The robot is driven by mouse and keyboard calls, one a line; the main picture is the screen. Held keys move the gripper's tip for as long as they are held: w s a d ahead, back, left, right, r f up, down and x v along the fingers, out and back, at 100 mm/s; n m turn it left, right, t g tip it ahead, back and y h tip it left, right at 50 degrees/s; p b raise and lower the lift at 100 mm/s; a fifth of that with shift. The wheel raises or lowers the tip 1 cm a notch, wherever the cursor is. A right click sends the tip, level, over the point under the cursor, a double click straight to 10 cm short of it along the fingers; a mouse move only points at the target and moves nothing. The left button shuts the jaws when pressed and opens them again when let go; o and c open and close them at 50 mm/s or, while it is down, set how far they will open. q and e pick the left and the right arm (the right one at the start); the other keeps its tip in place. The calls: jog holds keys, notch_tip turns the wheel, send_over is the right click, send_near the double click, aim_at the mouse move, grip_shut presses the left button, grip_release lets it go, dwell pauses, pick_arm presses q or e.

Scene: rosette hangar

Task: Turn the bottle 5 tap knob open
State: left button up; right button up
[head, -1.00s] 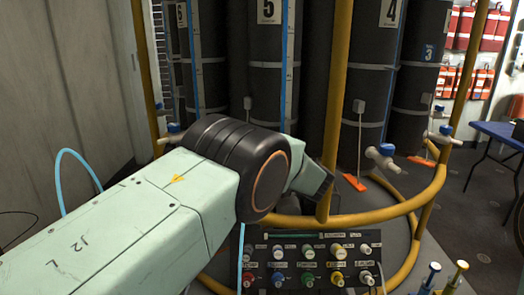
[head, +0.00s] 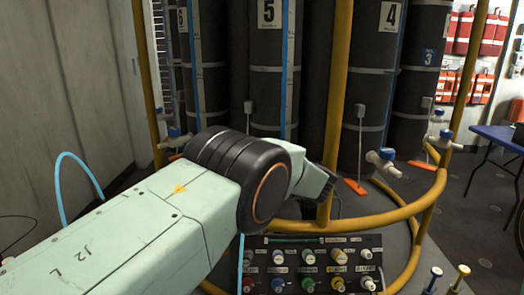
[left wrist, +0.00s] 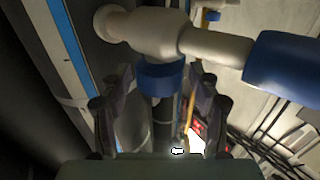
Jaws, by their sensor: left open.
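Bottle 5 (head: 266,92) is a tall dark cylinder with a white "5" label, behind a yellow rail in the head view. My left arm hides its tap there. In the left wrist view a white tap body (left wrist: 155,30) crosses the top, with a stem to the right ending in a large blue piece (left wrist: 285,68). A short blue knob (left wrist: 160,76) hangs below the body. My left gripper (left wrist: 158,90) is open, its fingers on either side of this knob; I cannot tell whether they touch it. In the head view the hand is largely hidden behind my arm.
Bottle 4 (head: 378,100) stands to the right, with a white tap (head: 383,160) with a blue top in front. A yellow rail (head: 338,100) rises in front of the bottles. A knob panel (head: 320,268) sits below. A blue table (head: 503,136) is at far right.

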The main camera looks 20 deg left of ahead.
pick_arm(q)
notch_tip(320, 180, up, 10)
jog(key=shift+f, duration=0.1)
dwell(0.6)
jog(key=shift+s+d, duration=0.1)
